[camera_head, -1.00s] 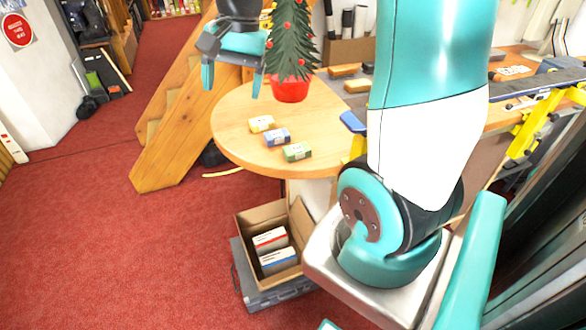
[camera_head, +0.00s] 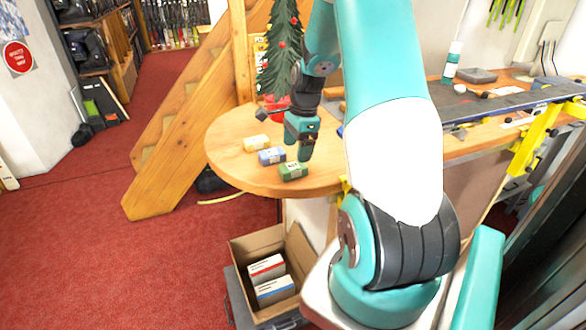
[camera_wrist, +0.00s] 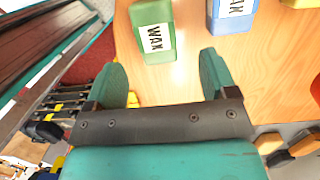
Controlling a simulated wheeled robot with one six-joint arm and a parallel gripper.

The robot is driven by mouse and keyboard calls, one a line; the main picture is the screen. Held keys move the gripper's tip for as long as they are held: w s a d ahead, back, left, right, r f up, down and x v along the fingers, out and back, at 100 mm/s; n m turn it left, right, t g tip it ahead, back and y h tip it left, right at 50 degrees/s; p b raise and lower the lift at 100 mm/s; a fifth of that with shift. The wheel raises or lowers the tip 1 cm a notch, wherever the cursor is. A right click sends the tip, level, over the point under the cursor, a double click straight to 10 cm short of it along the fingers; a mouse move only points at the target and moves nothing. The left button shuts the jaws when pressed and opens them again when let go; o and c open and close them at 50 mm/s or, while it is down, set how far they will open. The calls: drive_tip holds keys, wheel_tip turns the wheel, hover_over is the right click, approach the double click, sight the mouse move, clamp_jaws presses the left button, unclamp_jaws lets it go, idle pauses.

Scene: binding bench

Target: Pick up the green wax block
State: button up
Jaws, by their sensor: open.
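The green wax block (camera_head: 293,171) lies on the round wooden table near its front edge. It also shows in the wrist view (camera_wrist: 154,44), with a white WAX label, just beyond the gap between the fingers. My gripper (camera_head: 303,150) is open and empty above the table, just behind and slightly right of the green block in the head view. In the wrist view both teal fingers of my gripper (camera_wrist: 166,75) are spread wide, and the block is not between their tips.
A blue block (camera_head: 271,156) and a yellow block (camera_head: 256,142) lie to the left of the green one. A small tree in a red pot (camera_head: 276,104) stands behind my gripper.

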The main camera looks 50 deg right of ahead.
sight(293, 165)
drive_tip(key=shift+w+a+f+p, duration=0.1)
drive_tip(key=shift+a+f+p, duration=0.2)
drive_tip(key=shift+f, duration=0.7)
drive_tip(key=shift+a+f+p, duration=0.15)
drive_tip(key=shift+f+p, duration=0.1)
drive_tip(key=shift+f, duration=0.75)
drive_tip(key=shift+w+a+f+p, duration=0.1)
drive_tip(key=shift+a+f+p, duration=0.2)
drive_tip(key=shift+f, duration=0.7)
drive_tip(key=c, duration=1)
drive_tip(key=shift+r, duration=0.1)
wheel_tip(293, 165, up, 20)
drive_tip(key=shift+f+b, duration=0.1)
drive_tip(key=shift+b, duration=0.9)
drive_tip(key=shift+o, duration=0.4)
